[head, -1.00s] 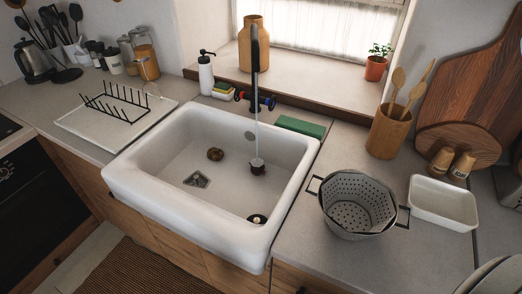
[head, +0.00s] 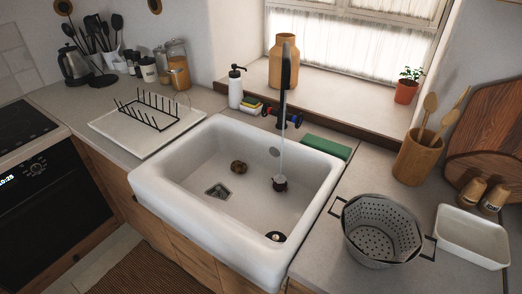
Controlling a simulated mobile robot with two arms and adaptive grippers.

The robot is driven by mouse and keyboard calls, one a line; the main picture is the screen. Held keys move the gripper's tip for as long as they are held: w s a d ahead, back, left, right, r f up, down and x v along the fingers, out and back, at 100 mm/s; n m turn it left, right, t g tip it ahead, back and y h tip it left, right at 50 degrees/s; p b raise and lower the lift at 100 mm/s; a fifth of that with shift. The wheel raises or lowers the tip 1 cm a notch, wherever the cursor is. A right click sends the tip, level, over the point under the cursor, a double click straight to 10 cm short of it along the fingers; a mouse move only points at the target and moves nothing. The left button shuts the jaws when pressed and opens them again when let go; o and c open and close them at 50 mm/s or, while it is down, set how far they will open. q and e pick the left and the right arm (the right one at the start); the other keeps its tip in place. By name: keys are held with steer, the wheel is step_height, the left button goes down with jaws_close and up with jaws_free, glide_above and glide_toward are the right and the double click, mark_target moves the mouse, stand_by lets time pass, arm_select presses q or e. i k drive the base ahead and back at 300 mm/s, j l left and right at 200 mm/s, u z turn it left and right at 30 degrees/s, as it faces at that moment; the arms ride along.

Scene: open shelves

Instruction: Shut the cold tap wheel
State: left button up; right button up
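A dark tap (head: 285,75) stands upright behind the white sink (head: 160,203). A thin stream of water (head: 282,155) runs from it onto a small dark round thing (head: 279,184) in the basin. A wheel with red on it (head: 266,109) sits left of the tap's column, and a blue wheel (head: 297,120) sits right of it. How far either wheel is turned is too small to tell. Neither of my grippers is in view.
A soap bottle (head: 235,90) and sponges (head: 250,103) stand left of the tap. A green block (head: 327,147) lies to its right. A colander (head: 384,230) sits on the right counter, a dish rack (head: 150,112) on the left. The sink's front is clear.

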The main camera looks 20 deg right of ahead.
mark_target(296, 119)
steer(key=j+z, duration=0.1)
steer(key=z, duration=0.3)
steer(key=j+z, duration=0.1)
steer(key=z, duration=0.25)
